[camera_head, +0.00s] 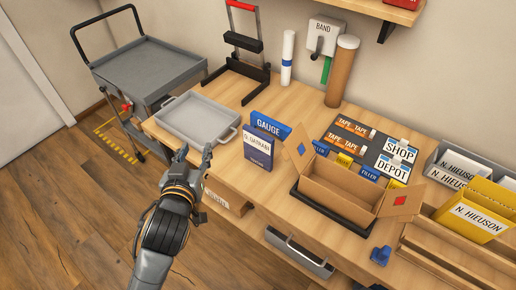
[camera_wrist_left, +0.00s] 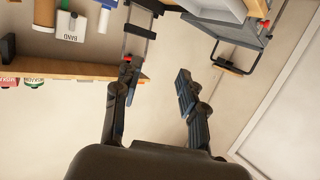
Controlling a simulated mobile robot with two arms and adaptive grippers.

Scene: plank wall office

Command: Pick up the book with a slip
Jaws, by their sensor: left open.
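A dark blue book (camera_head: 258,149) stands upright near the front edge of the desk, with a white band lettered "G. GARRABI" across its upper part. A brighter blue item lettered "GAUGE" (camera_head: 268,125) stands just behind it and is partly hidden. I cannot tell for sure whether the white band is a slip. My left gripper (camera_head: 195,153) is open and empty, to the left of the book and apart from it, in front of the grey tray. Its open fingers also show in the left wrist view (camera_wrist_left: 155,82), with no book between them. I do not see my right gripper.
A grey tray (camera_head: 167,128) lies left of the book. An open cardboard box (camera_head: 337,195) stands to its right, with labelled tape and filler boxes behind. File holders (camera_head: 474,217) are at the right. A grey cart (camera_head: 148,66) stands beyond the desk's left end.

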